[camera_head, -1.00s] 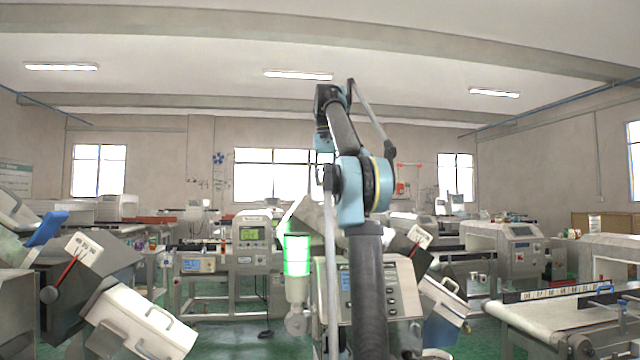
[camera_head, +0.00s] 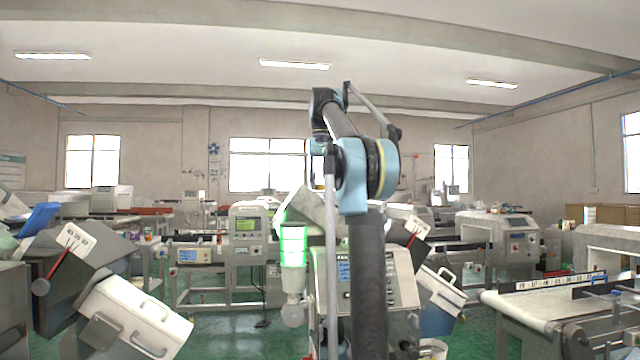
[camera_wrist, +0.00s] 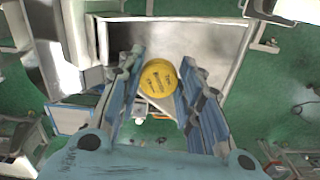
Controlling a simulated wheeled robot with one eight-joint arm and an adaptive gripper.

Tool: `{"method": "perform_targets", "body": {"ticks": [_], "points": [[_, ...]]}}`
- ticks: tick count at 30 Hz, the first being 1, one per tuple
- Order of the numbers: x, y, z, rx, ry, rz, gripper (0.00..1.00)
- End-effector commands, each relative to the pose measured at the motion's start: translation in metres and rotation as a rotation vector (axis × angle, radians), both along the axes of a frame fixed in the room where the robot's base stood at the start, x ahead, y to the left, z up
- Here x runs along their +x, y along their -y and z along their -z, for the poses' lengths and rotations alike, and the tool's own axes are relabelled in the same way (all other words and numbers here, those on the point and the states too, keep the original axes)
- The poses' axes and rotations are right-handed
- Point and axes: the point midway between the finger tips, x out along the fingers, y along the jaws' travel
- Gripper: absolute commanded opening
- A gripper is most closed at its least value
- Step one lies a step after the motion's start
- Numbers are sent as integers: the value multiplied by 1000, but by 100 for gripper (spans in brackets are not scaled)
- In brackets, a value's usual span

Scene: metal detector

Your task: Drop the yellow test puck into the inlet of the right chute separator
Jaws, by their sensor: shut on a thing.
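The yellow test puck (camera_wrist: 158,78) is round with dark lettering and sits between the two blue-grey fingers of my gripper (camera_wrist: 162,66) in the wrist view. The gripper is shut on it. Below and beyond the puck in the wrist view is a grey metal hopper-like inlet (camera_wrist: 205,35) with a raised rim; the puck overlaps its near part in the picture. The right chute separator (camera_head: 398,285) stands ahead in the head view, with a panel and buttons, partly hidden by my arm. Its tilted grey upper part (camera_head: 303,213) shows behind the arm. My gripper is hidden in the head view.
A similar tilted machine with a white handled box (camera_head: 135,318) stands at the left. A lit green lamp (camera_head: 293,246) rises close to my arm. A conveyor (camera_head: 530,308) stands at the right. Green floor (camera_head: 235,340) shows between the machines.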

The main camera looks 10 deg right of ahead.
Motion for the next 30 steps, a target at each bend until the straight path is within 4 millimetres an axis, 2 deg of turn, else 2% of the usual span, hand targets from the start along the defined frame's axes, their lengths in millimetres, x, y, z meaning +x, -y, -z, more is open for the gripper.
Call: {"method": "perform_targets", "body": {"ticks": [4,5,7,20,30], "points": [[0,0,0,0,0,0,13],[0,0,0,0,0,0,40],[0,1,0,0,0,1,56],[0,1,-3,0,0,2,57],[1,1,-39,0,-1,1,57]]}}
